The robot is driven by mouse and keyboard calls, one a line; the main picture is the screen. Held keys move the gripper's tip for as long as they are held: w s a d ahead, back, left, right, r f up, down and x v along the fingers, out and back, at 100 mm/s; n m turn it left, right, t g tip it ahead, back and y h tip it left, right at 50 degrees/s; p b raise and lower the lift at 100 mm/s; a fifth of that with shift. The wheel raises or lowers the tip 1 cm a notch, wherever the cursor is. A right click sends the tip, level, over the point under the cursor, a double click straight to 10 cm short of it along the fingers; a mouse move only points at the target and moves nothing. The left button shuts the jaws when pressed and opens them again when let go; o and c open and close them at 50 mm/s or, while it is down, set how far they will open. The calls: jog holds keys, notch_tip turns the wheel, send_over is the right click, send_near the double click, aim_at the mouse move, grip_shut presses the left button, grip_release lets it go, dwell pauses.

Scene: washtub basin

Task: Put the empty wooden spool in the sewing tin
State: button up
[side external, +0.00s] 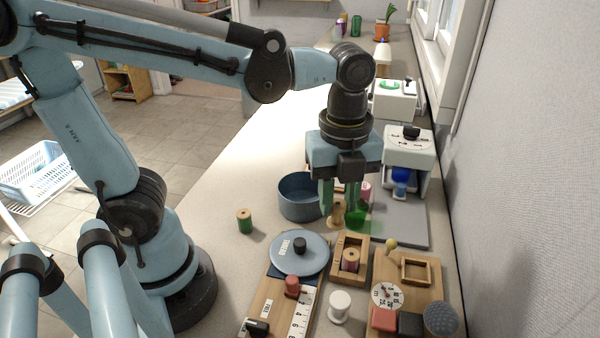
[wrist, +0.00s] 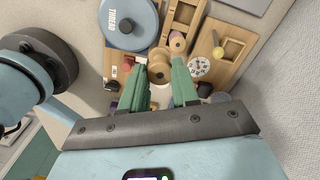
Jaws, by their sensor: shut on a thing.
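The empty wooden spool (wrist: 159,68), pale and bare, is between the two green fingers of my gripper (wrist: 161,78). My gripper (side external: 340,206) is shut on it; in the side view the spool (side external: 335,214) shows partly behind the fingers. The sewing tin (side external: 298,205) is a round, open blue-grey tin just left of my gripper. Its inside shows only partly, and the spool is outside it, to its right. A blue lid marked THREAD (side external: 299,252) lies nearer the camera; it also shows in the wrist view (wrist: 128,22).
A green spool (side external: 244,221) stands left of the tin. A green see-through cup (side external: 357,216) is right of my gripper. A white machine (side external: 408,150) stands behind.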

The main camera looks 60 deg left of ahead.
jog(key=a+n, duration=0.4)
jog(key=a, duration=0.2)
send_near(303, 183)
jog(key=s+d+f, duration=0.2)
jog(key=s+d, duration=0.1)
jog(key=d, duration=0.1)
jog(key=shift+w+f, duration=0.15)
jog(key=shift+f, duration=0.85)
jog(key=shift+w+f, duration=0.1)
jog(key=shift+f, duration=0.9)
jog(key=shift+f, duration=0.1)
jog(key=o, duration=1)
